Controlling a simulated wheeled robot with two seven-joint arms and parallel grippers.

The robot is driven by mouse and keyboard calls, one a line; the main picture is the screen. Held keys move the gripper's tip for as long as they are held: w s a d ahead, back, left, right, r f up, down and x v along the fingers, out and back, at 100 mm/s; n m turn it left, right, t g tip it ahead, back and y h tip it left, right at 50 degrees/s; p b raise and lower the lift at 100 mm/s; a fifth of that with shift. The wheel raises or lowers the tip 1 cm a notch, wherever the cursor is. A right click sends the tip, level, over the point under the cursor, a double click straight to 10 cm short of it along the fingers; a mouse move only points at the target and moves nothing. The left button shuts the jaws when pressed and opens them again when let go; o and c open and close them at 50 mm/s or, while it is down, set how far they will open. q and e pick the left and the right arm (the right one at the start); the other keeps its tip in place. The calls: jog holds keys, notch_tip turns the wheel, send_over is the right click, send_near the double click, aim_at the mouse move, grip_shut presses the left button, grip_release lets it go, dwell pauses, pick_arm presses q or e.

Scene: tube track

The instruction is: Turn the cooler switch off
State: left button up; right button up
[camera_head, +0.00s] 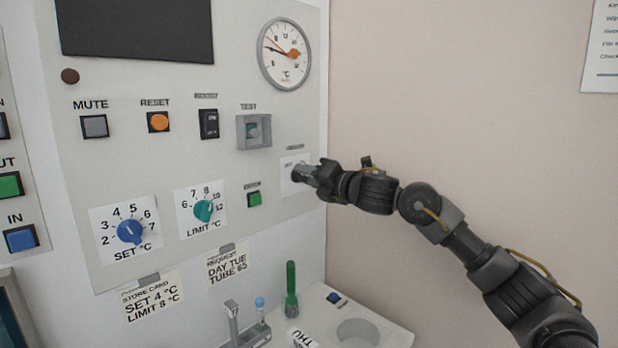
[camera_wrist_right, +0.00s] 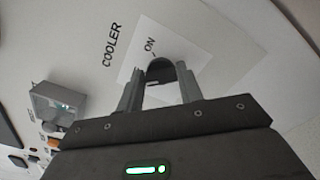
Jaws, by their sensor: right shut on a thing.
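The cooler switch (camera_wrist_right: 160,70) is a dark rotary knob on a white label plate, under the printed words COOLER and ON in the right wrist view. My right gripper (camera_wrist_right: 159,88) is shut on this knob, with one finger on each side of it. In the head view my right gripper (camera_head: 310,172) reaches in from the right to the panel's right edge and hides most of the knob. The white label plate (camera_head: 288,163) shows just left of the fingers; its lettering is too small to read there. My left gripper is in neither view.
The grey panel (camera_head: 130,190) carries the blue SET knob (camera_head: 130,231), the teal LIMIT knob (camera_head: 204,211), a green button (camera_head: 255,199), the boxed TEST button (camera_head: 254,131) and a round dial (camera_head: 284,54). Below, a shelf holds a green tube (camera_head: 291,285).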

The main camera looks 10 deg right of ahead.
jog(key=o, duration=1)
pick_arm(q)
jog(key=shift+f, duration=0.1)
pick_arm(e)
jog(key=shift+d, duration=0.1)
pick_arm(q)
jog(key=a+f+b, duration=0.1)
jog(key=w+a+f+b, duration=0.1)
jog(key=b, duration=0.1)
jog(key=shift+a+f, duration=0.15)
pick_arm(e)
jog(key=v, duration=1)
jog(key=shift+s+d+f, duration=0.1)
jog(key=shift+s+d, duration=0.1)
jog(key=shift+s, duration=0.1)
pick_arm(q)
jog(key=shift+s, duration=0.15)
